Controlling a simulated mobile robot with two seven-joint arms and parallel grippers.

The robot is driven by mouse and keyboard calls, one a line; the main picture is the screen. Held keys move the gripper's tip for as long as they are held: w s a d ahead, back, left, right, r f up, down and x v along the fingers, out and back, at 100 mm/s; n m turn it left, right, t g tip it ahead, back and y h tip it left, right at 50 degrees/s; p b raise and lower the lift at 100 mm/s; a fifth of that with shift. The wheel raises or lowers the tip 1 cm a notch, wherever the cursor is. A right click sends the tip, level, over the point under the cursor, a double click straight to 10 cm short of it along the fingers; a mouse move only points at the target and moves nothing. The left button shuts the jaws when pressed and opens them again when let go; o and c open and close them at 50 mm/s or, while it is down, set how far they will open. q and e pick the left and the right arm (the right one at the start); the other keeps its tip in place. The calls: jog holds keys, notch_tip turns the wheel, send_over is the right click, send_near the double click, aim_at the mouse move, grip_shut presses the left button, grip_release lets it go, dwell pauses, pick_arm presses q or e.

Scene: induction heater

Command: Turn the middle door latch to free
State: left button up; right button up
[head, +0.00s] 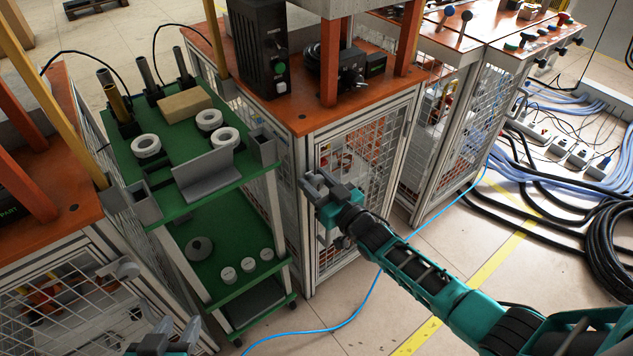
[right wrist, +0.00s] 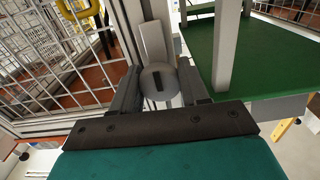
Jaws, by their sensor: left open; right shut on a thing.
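The middle door latch shows in the right wrist view as a grey round knob (right wrist: 158,82) with a dark slot and a flat pale handle running away from it. It sits on the metal frame of the middle mesh door. My right gripper (head: 313,184) is at that door's left post, shut on the latch, with one finger on each side of the knob. In the head view the gripper hides most of the latch. My left gripper (head: 170,338) is at the bottom left edge, open and empty, away from the middle door, partly cut off by the frame.
A green cart (head: 215,184) with rings, a box and metal parts stands just left of the middle door. Another latch (head: 125,268) is on the left cabinet. A blue cable (head: 345,322) crosses the floor. Black hoses (head: 607,240) lie at the right.

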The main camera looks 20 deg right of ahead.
jog(key=o, duration=1)
pick_arm(q)
jog(key=shift+s+a+r+p, duration=0.35)
jog(key=shift+a+p, duration=0.15)
jog(key=shift+p, duration=0.65)
pick_arm(e)
jog(key=v, duration=1.3)
pick_arm(q)
jog(key=shift+r, duration=0.1)
